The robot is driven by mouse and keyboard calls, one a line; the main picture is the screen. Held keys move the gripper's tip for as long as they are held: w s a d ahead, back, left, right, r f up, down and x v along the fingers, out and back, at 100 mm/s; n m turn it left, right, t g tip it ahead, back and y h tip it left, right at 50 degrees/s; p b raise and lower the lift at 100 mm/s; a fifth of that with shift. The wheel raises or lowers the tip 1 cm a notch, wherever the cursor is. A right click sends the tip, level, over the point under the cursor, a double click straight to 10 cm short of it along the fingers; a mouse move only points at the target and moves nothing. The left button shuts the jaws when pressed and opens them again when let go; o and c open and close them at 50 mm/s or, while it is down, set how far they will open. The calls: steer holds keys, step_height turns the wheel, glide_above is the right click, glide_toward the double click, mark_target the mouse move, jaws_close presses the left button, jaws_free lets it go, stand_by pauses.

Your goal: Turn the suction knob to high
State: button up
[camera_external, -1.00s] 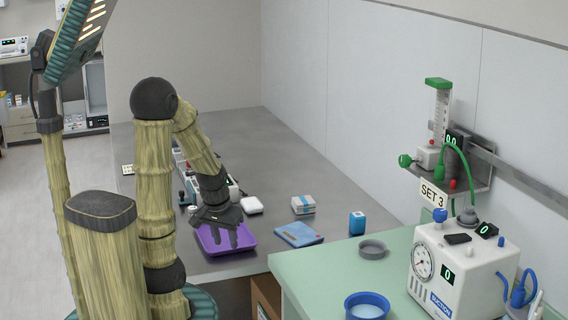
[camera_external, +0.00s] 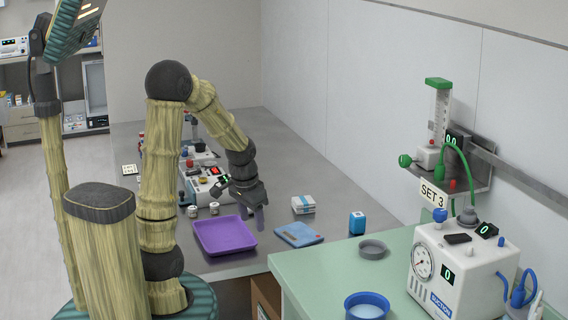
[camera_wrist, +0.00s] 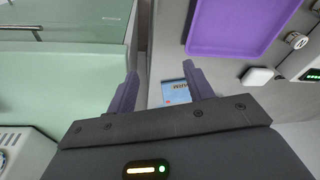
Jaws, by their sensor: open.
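The suction unit (camera_external: 462,262) is a white box on the green-topped counter at the right. It has a round gauge (camera_external: 423,262), a blue label and small displays reading 0. A blue knob (camera_external: 440,215) and a dark block (camera_external: 458,239) sit on its top; I cannot tell which part is the suction knob. My gripper (camera_external: 262,218) is open and empty, above the grey counter at the left, well away from the unit. In the wrist view my gripper (camera_wrist: 160,82) has its two purple fingers spread. Part of a white device shows at the lower left edge there.
A purple tray (camera_external: 224,250) and a blue packet (camera_external: 299,235) lie near my gripper. A small blue box (camera_external: 357,222), a grey dish (camera_external: 372,249) and a blue bowl (camera_external: 367,308) stand toward the unit. A wall rail with a flowmeter (camera_external: 440,110) hangs above it.

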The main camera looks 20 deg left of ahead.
steer(key=w+d+r+m+p, duration=0.2)
steer(key=d+r+m+p, duration=0.3)
steer(key=d, duration=0.4)
steer(key=w+d+r+m+g+p, duration=0.1)
steer(key=w+d+r+m+p, duration=0.2)
steer(key=d+r+m, duration=0.5)
steer(key=w+d+r+m+p, duration=0.25)
steer(key=d+r+p, duration=0.2)
steer(key=d, duration=0.55)
steer(key=s+d+r+m+p, duration=0.3)
steer(key=s+d+r+m, duration=0.1)
steer(key=d, duration=0.3)
steer(key=s+d+r+m+p, duration=0.4)
steer(key=d+r+m, duration=0.2)
steer(key=d, duration=0.2)
steer(key=s+d+r+m+g+p, duration=0.1)
steer(key=s+d+r+m+p, duration=0.2)
steer(key=d+r+m, duration=0.2)
steer(key=d, duration=0.2)
steer(key=shift+s+d+p, duration=0.35)
steer(key=shift+s, duration=0.05)
steer(key=shift+m, duration=0.25)
